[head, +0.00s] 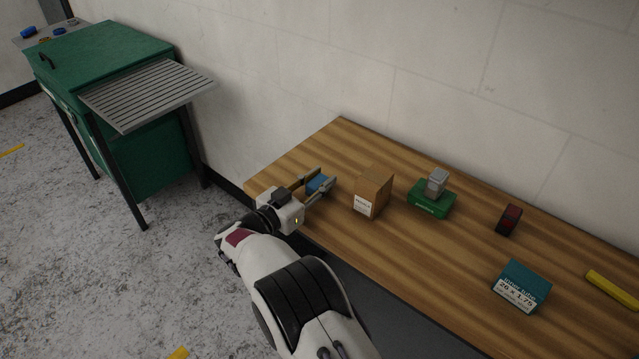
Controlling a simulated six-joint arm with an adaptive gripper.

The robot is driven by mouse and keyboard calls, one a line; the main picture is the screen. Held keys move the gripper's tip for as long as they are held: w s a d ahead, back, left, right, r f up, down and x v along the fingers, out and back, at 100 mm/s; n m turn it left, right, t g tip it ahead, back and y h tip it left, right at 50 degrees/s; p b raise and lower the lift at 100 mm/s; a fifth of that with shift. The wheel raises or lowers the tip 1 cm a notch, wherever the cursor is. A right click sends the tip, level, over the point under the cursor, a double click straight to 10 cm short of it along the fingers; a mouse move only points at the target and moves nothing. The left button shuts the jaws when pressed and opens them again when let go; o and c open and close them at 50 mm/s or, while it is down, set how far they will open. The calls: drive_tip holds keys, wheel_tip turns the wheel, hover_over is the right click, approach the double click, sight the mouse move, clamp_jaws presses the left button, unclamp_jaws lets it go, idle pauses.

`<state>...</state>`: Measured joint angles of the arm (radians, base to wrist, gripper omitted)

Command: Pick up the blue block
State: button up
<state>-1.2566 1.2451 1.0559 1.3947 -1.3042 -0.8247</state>
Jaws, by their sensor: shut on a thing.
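The blue block (317,184) is near the left end of the wooden table (456,254), between the two fingers of my gripper (322,180). My gripper reaches in from the table's front left edge and is shut on the block. The fingers and gripper body hide part of the block. I cannot tell whether the block rests on the table or is just above it.
A brown cardboard box (373,192) stands just right of my gripper. Further right are a green box (431,200) with a grey block (437,181) on top, a dark red-and-black object (508,219), a teal inner-tube box (521,286) and a yellow bar (612,290). A wall runs behind.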

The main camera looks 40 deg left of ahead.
sight(320, 180)
drive_tip(key=shift+r, duration=5)
